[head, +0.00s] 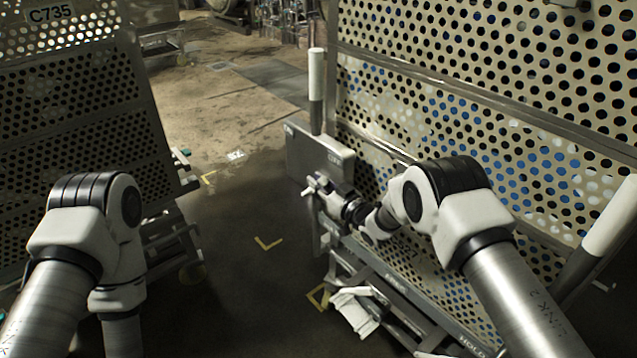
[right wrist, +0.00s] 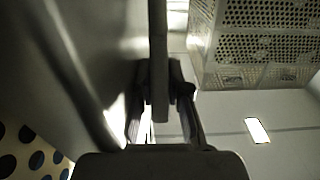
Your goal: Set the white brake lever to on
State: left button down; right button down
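A small pale lever, which I take for the white brake lever (head: 319,187), sits just under the grey plate (head: 318,155) with small dark lettering; the lettering is too small to read surely. My right gripper (head: 354,209) is at the lever from the right. In the right wrist view a bar (right wrist: 158,60), looking dark in shadow, runs down between the two fingers of my right gripper (right wrist: 160,85). The fingers press close on both sides with no clear gap. My left arm is at the left; its gripper is out of view.
The plate is on a perforated cart (head: 450,110). White-topped upright handles (head: 316,70) stand at its near and far ends. Its lower frame (head: 385,285) has a pale pedal-like part (head: 355,310). Another perforated cart (head: 70,110) stands left. Dark floor lies clear between.

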jog(key=shift+w+a+r+g+p, duration=0.15)
jog(key=shift+r+g+p, duration=0.15)
jog(key=shift+r+p, duration=0.05)
jog(key=shift+w+a+g+h, duration=0.2)
jog(key=shift+g+h, duration=0.1)
jog(key=shift+h, duration=0.1)
jog(key=c, duration=1.1)
grip_release()
jog(key=shift+d, duration=0.1)
jog(key=v, duration=1.2)
jog(key=shift+f, duration=0.1)
